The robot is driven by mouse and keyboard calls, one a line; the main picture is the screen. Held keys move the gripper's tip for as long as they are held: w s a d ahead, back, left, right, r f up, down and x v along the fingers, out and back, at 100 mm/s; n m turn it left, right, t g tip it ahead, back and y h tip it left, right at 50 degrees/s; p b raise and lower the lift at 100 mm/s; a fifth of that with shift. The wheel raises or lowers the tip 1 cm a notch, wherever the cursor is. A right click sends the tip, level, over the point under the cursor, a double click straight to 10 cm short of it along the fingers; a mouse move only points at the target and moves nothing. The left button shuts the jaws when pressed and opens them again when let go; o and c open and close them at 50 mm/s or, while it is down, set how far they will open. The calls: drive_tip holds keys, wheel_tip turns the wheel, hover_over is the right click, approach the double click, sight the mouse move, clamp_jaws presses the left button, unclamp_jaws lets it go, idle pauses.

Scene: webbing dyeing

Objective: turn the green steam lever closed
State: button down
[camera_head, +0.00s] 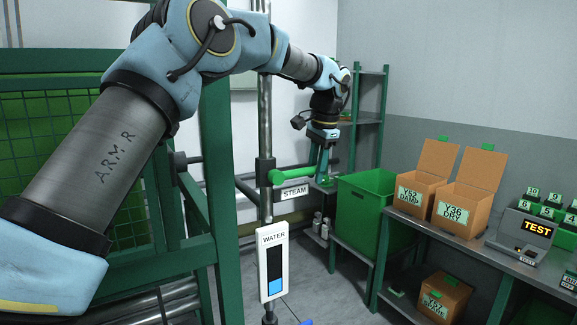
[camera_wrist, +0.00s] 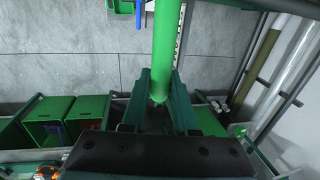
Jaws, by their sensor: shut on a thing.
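The green steam lever (camera_head: 290,175) sticks out sideways from a vertical grey pipe (camera_head: 265,130), above a white STEAM label (camera_head: 295,191). My gripper (camera_head: 319,172) points down at the lever's free right end. In the wrist view the lever (camera_wrist: 163,45) runs down from the top edge, and its rounded end lies between the two dark green fingers of my gripper (camera_wrist: 159,98). The fingers are shut on the lever near its tip. The contact faces are partly hidden.
A white WATER gauge (camera_head: 273,262) hangs on the pipe below the lever. A green bin (camera_head: 362,215) stands right of the gripper. A bench (camera_head: 455,252) carries open cardboard boxes (camera_head: 425,180) and a TEST device (camera_head: 530,235). A green frame (camera_head: 215,190) stands at left.

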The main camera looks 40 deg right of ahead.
drive_tip(key=shift+w+a+f, duration=0.15)
drive_tip(key=shift+w+a, duration=0.15)
drive_tip(key=shift+w, duration=0.2)
drive_tip(key=c, duration=1)
unclamp_jaws()
drive_tip(key=o, duration=0.3)
drive_tip(key=shift+s, duration=0.1)
drive_tip(key=shift+s+d, duration=0.1)
wheel_tip(320, 180, up, 11)
drive_tip(key=s+b, duration=0.2)
drive_tip(key=shift+a, duration=0.3)
